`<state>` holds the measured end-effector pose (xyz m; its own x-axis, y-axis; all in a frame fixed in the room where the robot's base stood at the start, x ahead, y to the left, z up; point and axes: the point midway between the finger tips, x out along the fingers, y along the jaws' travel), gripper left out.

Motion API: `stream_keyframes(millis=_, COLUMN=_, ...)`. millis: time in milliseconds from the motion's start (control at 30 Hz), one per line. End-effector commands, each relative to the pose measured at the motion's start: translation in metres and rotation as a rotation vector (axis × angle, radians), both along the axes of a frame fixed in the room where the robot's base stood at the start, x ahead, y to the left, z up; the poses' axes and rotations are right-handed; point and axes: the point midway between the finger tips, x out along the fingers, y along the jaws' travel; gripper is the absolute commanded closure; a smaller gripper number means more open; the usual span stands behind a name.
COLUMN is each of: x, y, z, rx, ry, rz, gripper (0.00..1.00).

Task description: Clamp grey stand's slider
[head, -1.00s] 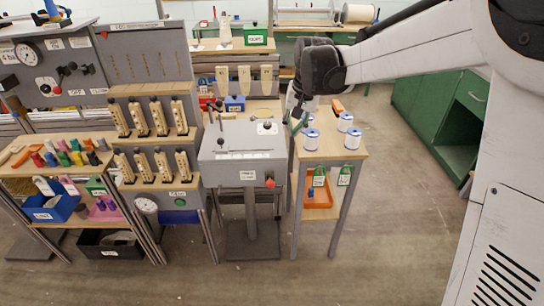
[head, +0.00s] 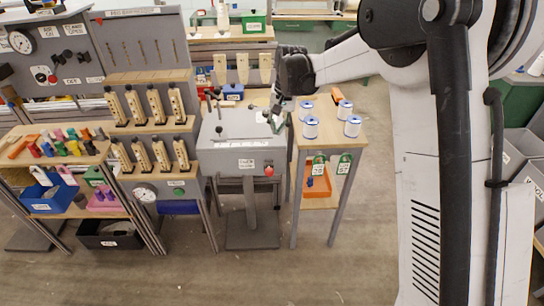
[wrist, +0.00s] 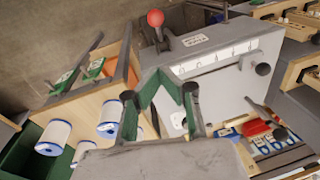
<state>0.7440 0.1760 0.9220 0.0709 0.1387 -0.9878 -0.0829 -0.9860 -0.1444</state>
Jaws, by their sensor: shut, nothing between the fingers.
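The grey stand (head: 228,160) stands in the middle of the head view, a box with a sloped top on a post. A pale marked scale (head: 238,145) crosses its top, and a red ball knob (head: 268,170) is on its front. In the wrist view the stand's face (wrist: 228,90) shows the scale strip (wrist: 215,57), a dark knob (wrist: 262,68) at one end, and the red ball on a lever (wrist: 155,18). I cannot tell which part is the slider. My gripper (head: 274,124) is shut and empty, over the stand's right edge; its green fingers (wrist: 160,78) show in the wrist view.
A small wooden table (head: 330,138) with several white-and-blue spools stands right of the grey stand. A rack of wooden pegs (head: 150,128) stands on the left. An orange tray (head: 319,188) is on the table's lower shelf.

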Motion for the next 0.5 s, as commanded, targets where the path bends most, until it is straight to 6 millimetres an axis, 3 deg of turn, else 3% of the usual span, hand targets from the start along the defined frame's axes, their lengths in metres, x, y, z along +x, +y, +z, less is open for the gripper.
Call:
stream_keyframes(millis=167, x=0.001, y=0.002, z=-0.016, rx=0.0, ry=0.0, rz=0.0, gripper=1.0)
stream_keyframes(millis=500, x=0.006, y=0.011, z=-0.077, rx=0.0, ry=0.0, rz=0.001, gripper=1.0)
